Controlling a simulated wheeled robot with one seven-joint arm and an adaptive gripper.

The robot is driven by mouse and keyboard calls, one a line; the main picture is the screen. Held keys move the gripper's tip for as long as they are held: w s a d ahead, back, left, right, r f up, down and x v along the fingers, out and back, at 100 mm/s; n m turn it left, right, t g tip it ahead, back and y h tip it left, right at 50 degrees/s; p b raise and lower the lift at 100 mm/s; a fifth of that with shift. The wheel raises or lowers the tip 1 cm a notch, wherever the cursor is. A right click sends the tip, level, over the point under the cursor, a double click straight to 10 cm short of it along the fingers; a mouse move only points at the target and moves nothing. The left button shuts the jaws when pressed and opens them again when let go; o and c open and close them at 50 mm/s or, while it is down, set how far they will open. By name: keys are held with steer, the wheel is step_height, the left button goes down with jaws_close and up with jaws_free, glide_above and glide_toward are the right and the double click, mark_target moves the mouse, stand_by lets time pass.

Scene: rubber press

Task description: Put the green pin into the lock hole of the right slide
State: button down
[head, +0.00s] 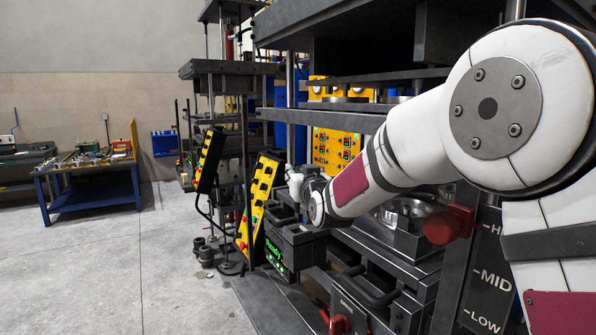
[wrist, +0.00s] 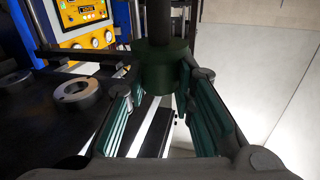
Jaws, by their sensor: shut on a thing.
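In the wrist view my gripper (wrist: 163,78) is shut on the green pin (wrist: 164,66). The pin's dark green round body sits between the fingertips, and a black rod stands up above it to the top edge. In the head view my arm reaches in front of the press, and its far end is beside a dark block with a green lit display (head: 275,254). The pin cannot be made out there. I cannot tell which part is the right slide, and its lock hole is not identifiable in either view.
A dark plate with a metal ring (wrist: 76,95) lies left of the gripper in the wrist view. In the head view, yellow button panels (head: 257,208) stand left of the arm, and a red knob (head: 445,224) sits below it. Open floor (head: 130,270) lies left.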

mark_target(298, 209)
steer(key=shift+f+b, duration=0.8)
steer(key=shift+f, duration=3.85)
steer(key=shift+f+b, duration=0.3)
steer(key=shift+f, duration=0.85)
steer(key=c, duration=1.3)
jaws_free()
step_height(298, 209, up, 10)
steer(key=shift+r, duration=0.1)
steer(key=shift+s, duration=0.1)
